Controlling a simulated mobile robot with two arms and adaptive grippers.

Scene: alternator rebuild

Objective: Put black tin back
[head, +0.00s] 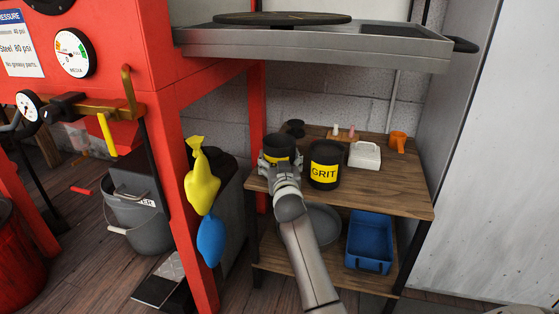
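A black tin (279,142) with a yellow band is at the left end of the upper wooden shelf. My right gripper (280,158) has a finger on either side of it and appears shut on it. The gripper and wrist hide the tin's lower front, so I cannot tell whether it rests on the shelf or hangs just above. A second black tin, marked GRIT (325,166), stands upright just to the right. My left gripper is not in view.
The wooden shelf (395,190) also holds a white container (365,156), an orange cup (397,142) and small bottles. A blue bin (370,241) and a grey round pan (322,224) are below. A red frame post (188,230) with yellow and blue hanging items stands left.

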